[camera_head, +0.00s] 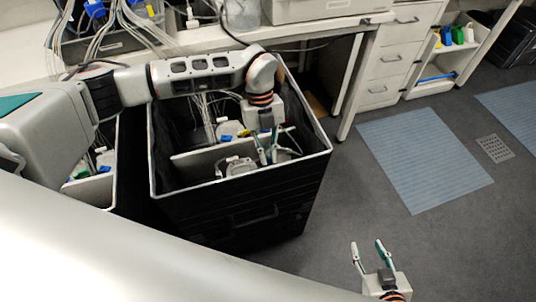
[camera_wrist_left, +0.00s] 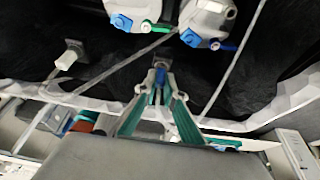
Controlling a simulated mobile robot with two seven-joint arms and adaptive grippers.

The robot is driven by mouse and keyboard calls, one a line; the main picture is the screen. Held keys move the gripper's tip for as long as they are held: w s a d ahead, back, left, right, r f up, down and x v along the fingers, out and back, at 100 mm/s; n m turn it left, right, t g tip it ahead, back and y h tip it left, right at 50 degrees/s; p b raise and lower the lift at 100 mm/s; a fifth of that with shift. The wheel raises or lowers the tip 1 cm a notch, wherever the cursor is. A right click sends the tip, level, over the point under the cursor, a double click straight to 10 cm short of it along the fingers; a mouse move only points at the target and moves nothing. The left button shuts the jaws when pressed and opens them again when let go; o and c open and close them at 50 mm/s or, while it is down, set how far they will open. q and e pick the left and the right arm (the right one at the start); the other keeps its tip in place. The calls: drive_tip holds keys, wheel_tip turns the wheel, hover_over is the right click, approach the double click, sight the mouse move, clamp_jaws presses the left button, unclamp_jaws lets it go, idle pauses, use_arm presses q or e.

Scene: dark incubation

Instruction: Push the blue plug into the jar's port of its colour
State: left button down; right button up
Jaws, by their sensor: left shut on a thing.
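My left gripper (camera_head: 267,156) reaches down into a black bin. Beyond the fingertips, two white jar tops show: one at the upper left (camera_wrist_left: 137,9) and one at the upper right (camera_wrist_left: 208,16). Each has a blue part and a coloured stub at its side, green on the left one. The plug is apart from both jars. In the head view, jars (camera_head: 239,167) stand in the bin near the gripper. My right gripper (camera_head: 368,256) is open and empty above the floor.
The black bin (camera_head: 240,205) has a pale rim and a divider inside. A second bin (camera_head: 95,190) stands to its left. A bench with cables and bottles runs along the back. Drawers (camera_head: 388,60) stand at the right. A blue-grey floor mat (camera_head: 425,160) lies on clear floor.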

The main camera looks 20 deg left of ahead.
use_arm(q)
drive_tip(key=shift+r, duration=0.25)
drive_tip(key=shift+r+p, duration=0.9)
drive_tip(key=shift+p, duration=0.05)
idle(0.3)
